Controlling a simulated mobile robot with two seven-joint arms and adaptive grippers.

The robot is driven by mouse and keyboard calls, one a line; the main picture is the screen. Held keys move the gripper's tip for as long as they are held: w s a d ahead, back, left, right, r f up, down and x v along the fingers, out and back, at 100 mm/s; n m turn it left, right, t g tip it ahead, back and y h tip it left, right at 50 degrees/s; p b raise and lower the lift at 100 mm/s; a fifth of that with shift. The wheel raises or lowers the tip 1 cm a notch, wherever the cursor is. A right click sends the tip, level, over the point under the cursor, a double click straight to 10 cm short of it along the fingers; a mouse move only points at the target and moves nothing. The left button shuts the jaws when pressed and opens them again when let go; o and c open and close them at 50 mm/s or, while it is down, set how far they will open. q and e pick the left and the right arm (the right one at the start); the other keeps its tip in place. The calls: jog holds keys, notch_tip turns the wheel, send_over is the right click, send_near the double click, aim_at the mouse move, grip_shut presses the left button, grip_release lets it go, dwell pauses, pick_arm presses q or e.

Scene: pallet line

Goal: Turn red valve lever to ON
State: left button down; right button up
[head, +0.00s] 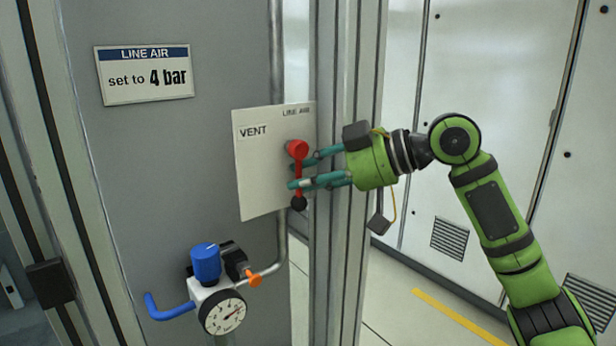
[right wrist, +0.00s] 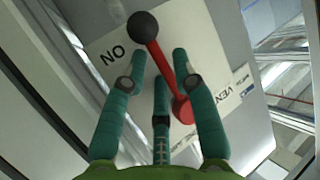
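The red valve lever (head: 298,178) sits on a pale plate (head: 258,190) in the head view. Its red hub is at the top and its black knob hangs almost straight down. VENT is printed at the plate's upper left. In the right wrist view the lever (right wrist: 164,68) runs up to the knob, with the ON label (right wrist: 112,55) near the knob. My right gripper (head: 297,175) is at the lever. Its teal fingers (right wrist: 160,80) are spread on both sides of the lever, with gaps visible; contact is not clear. My left gripper is not in view.
A LINE AIR sign (head: 147,73) reading "set to 4 bar" hangs on the grey panel. A blue-knobbed regulator with a gauge (head: 222,312) is below the plate. A metal post (head: 340,260) stands right behind my right gripper. Pale cabinets (head: 490,70) fill the right.

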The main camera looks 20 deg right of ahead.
jog(key=v, duration=1.2)
